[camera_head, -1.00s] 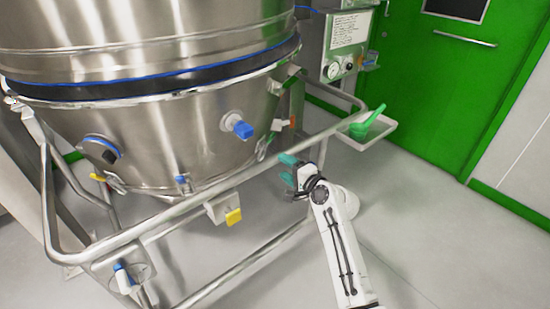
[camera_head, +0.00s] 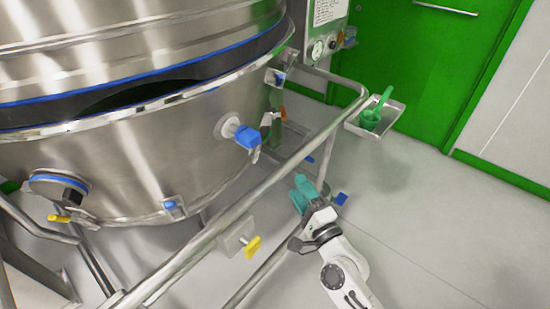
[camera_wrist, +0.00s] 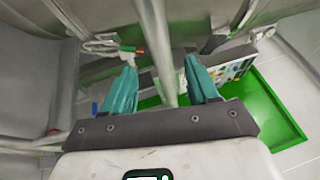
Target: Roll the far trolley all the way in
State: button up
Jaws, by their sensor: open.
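A steel bowl (camera_head: 150,165) sits in a trolley's tubular frame, with a long push rail (camera_head: 262,188) sloping across the head view. It is the only trolley I can make out. My gripper (camera_head: 303,188) has teal fingers, spread apart, just right of this rail in the head view. In the wrist view a steel tube (camera_wrist: 158,40) runs between the open fingers of my gripper (camera_wrist: 160,66). The fingers are not closed on it. I cannot tell how deep the tube lies between them.
A large steel vessel (camera_head: 130,35) with a blue-edged rim hangs above the bowl, a dark gap between them. A small tray (camera_head: 388,121) with a green scoop (camera_head: 372,118) juts from the frame's right end. A green door (camera_head: 415,60) stands behind. Grey floor is clear at right.

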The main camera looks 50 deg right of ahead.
jog(key=p+x, duration=0.1)
jog(key=x, duration=0.9)
jog(key=shift+c, duration=0.3)
grip_shut()
jog(key=shift+w, duration=0.1)
